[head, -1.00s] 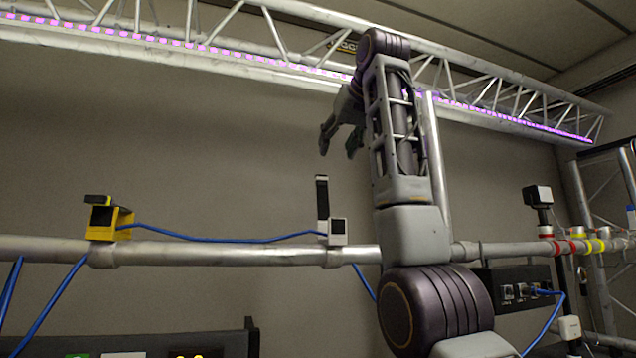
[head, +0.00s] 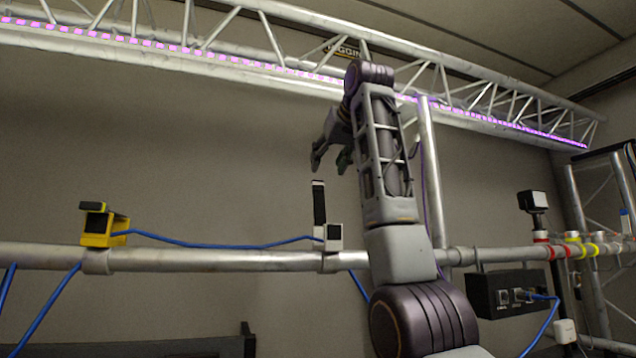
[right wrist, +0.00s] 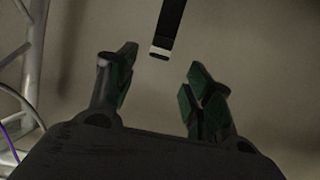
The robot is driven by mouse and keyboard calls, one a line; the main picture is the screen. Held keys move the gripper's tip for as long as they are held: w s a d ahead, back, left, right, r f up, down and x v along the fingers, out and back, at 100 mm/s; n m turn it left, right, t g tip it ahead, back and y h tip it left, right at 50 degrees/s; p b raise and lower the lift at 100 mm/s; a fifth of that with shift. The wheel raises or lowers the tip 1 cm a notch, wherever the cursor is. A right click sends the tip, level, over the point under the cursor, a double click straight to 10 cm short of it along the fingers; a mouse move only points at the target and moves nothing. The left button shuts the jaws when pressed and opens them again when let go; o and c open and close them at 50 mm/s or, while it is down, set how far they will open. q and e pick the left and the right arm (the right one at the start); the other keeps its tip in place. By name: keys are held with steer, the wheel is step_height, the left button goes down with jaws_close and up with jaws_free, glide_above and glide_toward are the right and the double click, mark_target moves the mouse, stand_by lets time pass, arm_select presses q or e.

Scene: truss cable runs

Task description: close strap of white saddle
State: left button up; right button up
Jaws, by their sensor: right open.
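The white saddle (head: 333,238) sits clamped on the horizontal pipe. Its black strap (head: 319,205) stands upright, open, with a light band near its tip. The blue cable (head: 220,246) runs along above the pipe and reaches the white saddle. My right gripper (head: 328,160) is above the strap, apart from it. In the right wrist view, my right gripper (right wrist: 160,92) is open and empty, and the strap (right wrist: 168,25) hangs in from the top edge, its tip between and beyond the fingers. My left gripper is not in view.
A yellow saddle (head: 103,228) with a black strap sits on the pipe (head: 200,260) at left. A black socket box (head: 508,294) and a small camera-like device (head: 533,201) are at right. The truss (head: 290,60) spans above. Bare wall lies between truss and pipe.

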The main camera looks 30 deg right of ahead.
mark_target(319, 181)
steer(key=p+x, duration=0.2)
steer(key=x, duration=0.7)
steer(key=shift+w+d+f, duration=0.1)
steer(key=shift+w+d, duration=0.1)
steer(key=shift+w, duration=0.05)
jaws_close()
